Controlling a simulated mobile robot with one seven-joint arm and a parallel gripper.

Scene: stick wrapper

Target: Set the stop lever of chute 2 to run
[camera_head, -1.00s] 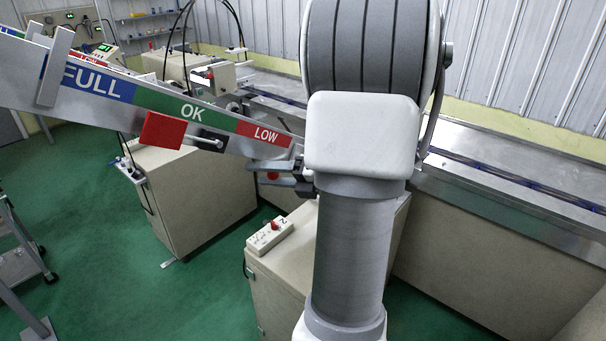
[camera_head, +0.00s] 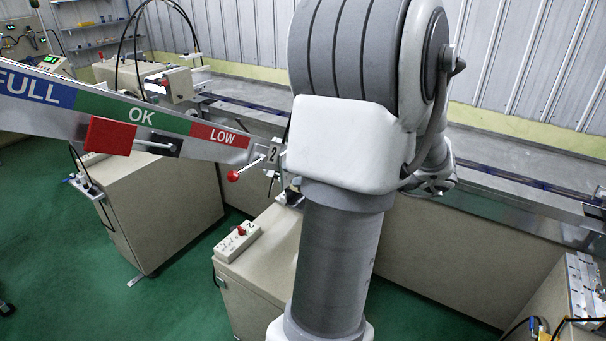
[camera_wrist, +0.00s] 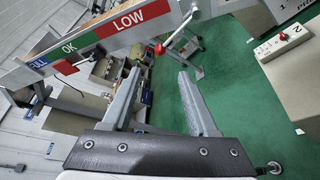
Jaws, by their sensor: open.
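The chute (camera_head: 60,122) slopes down from the left, with FULL, OK and LOW bands; its low end also shows in the wrist view (camera_wrist: 100,50). A plate marked 2 (camera_head: 273,153) stands at that end. The stop lever, a thin metal rod with a red ball (camera_head: 233,176), points left and slightly down from beside the plate. In the wrist view the red ball (camera_wrist: 159,48) is beyond my fingertips, the rod rising right. My gripper (camera_wrist: 158,74) is open and empty, apart from the lever. In the head view my arm hides its fingers.
A control box marked 2 (camera_head: 237,242) with a red knob sits on a beige cabinet below the chute. A red plate (camera_head: 110,136) on a rod hangs at the chute's side. A long metal conveyor runs behind my arm. Green floor (camera_head: 180,295) is open at left.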

